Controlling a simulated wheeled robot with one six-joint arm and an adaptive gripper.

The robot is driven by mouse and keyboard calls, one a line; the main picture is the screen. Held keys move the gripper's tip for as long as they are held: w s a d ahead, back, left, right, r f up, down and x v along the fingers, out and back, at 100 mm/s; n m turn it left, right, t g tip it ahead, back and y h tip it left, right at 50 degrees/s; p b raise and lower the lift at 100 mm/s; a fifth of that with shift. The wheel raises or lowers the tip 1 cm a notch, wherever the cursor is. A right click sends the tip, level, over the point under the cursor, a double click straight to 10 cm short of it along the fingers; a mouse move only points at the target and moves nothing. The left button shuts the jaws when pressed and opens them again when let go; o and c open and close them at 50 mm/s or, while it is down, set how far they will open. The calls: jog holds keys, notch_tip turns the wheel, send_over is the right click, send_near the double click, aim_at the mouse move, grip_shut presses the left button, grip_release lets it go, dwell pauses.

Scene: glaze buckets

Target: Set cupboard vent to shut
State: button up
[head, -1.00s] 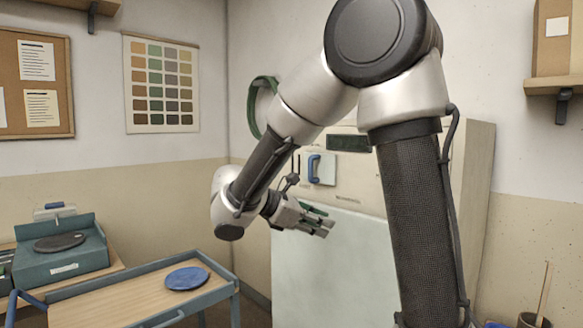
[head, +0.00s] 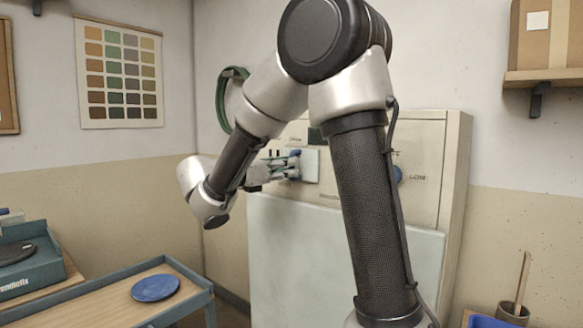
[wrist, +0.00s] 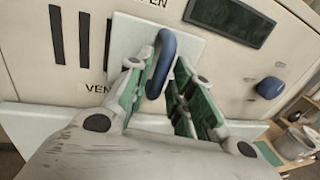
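The cupboard vent has a pale square plate (wrist: 190,48) with an upright blue handle (wrist: 160,66), set in the cream cupboard front. Dark upright slots (wrist: 57,35) show uncovered left of the plate; the one nearest the plate is only partly visible. Lettering starting "VEN" is partly hidden. My gripper (wrist: 157,68) is at the handle, with one green-padded finger on each side of it. The fingers stand apart, and I see no firm grip. In the head view my gripper (head: 291,165) reaches the plate (head: 310,165) from the left.
A dark display panel (wrist: 233,18) and a blue knob (wrist: 270,88) are right of the vent. A trolley (head: 110,293) with a blue disc (head: 155,288) stands at lower left. A green ring (head: 229,100) hangs on the wall behind my arm.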

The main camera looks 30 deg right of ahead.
jog(key=shift+w+d, duration=0.15)
jog(key=shift+d, duration=1.05)
jog(key=shift+c, duration=0.5)
grip_shut()
jog(key=w+a, duration=0.3)
jog(key=w, duration=0.4)
jog(key=shift+w, duration=0.4)
jog(key=shift+r, duration=0.1)
jog(key=shift+o, duration=0.5)
grip_release()
jog(key=shift+w, duration=0.15)
